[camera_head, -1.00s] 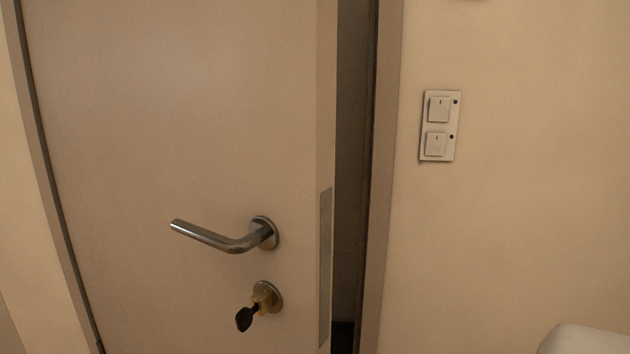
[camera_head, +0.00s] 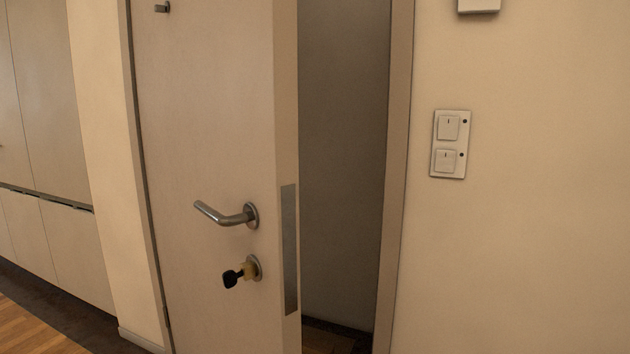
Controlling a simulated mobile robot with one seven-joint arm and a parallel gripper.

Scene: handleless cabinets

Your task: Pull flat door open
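The flat door (camera_head: 215,120) is pale beige and stands ajar, hinged on its left side. A dark gap shows between its right edge and the frame. A metal lever handle (camera_head: 226,214) sits near its right edge and points left. Below the handle a dark key (camera_head: 232,278) sits in a brass lock cylinder. A metal lock plate (camera_head: 290,250) shows on the door's edge. My gripper is not in view.
A plain wall (camera_head: 525,240) with a double light switch (camera_head: 451,144) is right of the door frame (camera_head: 398,180). Handleless cabinets (camera_head: 45,110) line the far left. Wooden floor (camera_head: 30,325) shows at the lower left, and a bare wall lies beyond the gap.

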